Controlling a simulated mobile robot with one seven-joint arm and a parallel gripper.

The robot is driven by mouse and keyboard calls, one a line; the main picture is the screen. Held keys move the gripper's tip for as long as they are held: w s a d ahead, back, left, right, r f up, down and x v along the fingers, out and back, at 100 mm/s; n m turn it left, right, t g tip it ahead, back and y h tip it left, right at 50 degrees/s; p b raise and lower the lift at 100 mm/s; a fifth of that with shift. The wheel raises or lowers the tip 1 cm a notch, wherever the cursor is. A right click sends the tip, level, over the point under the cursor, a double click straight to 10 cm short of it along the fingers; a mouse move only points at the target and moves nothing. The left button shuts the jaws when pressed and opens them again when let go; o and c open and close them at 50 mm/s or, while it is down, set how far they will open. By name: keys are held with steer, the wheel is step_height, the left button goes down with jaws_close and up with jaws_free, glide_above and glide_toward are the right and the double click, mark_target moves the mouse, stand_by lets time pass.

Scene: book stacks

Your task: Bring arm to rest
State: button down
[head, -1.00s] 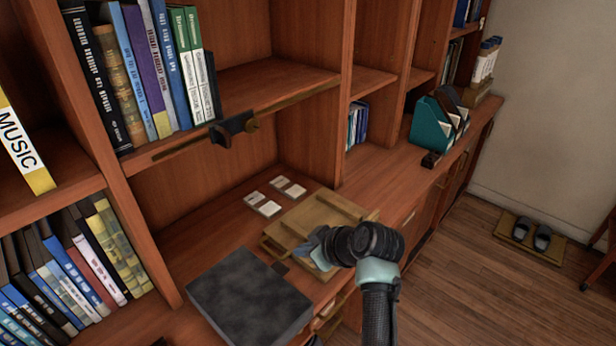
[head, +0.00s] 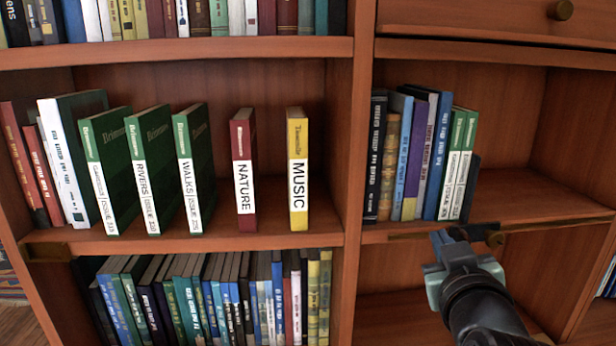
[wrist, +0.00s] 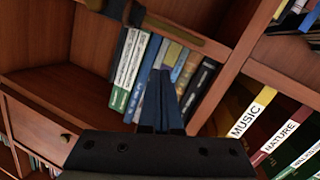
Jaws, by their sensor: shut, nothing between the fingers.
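My gripper (head: 447,240) is raised in front of the right-hand bookcase bay in the head view, near the middle shelf's front edge. Its fingers are small and dark there. In the wrist view the two blue-grey fingers (wrist: 160,95) lie together, shut, with nothing held. They point toward a row of books (wrist: 190,75). My arm reaches in from the lower right of the head view.
The yellow MUSIC book (head: 297,170), the red NATURE book (head: 243,175) and green books (head: 152,170) stand upright on the left bay's shelf. Books (head: 420,155) fill the right bay's left side. A dark bracket (head: 490,233) sits at that shelf's edge.

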steer(key=s+a+r+t+y, duration=0.1)
steer(key=s+a+r+t, duration=0.15)
steer(key=a+r, duration=0.45)
steer(key=s+a+r+t, duration=0.25)
steer(key=a+r, duration=0.35)
steer(key=r, duration=0.3)
steer(key=s+a+r+t+y, duration=0.2)
steer(key=s+a+r+t, duration=0.4)
steer(key=s+a+r, duration=0.3)
steer(key=s+r, duration=0.2)
steer(key=s, duration=0.1)
steer(key=shift+r+m+y, duration=0.15)
steer(key=shift+m+y, duration=0.15)
steer(key=shift+y, duration=0.1)
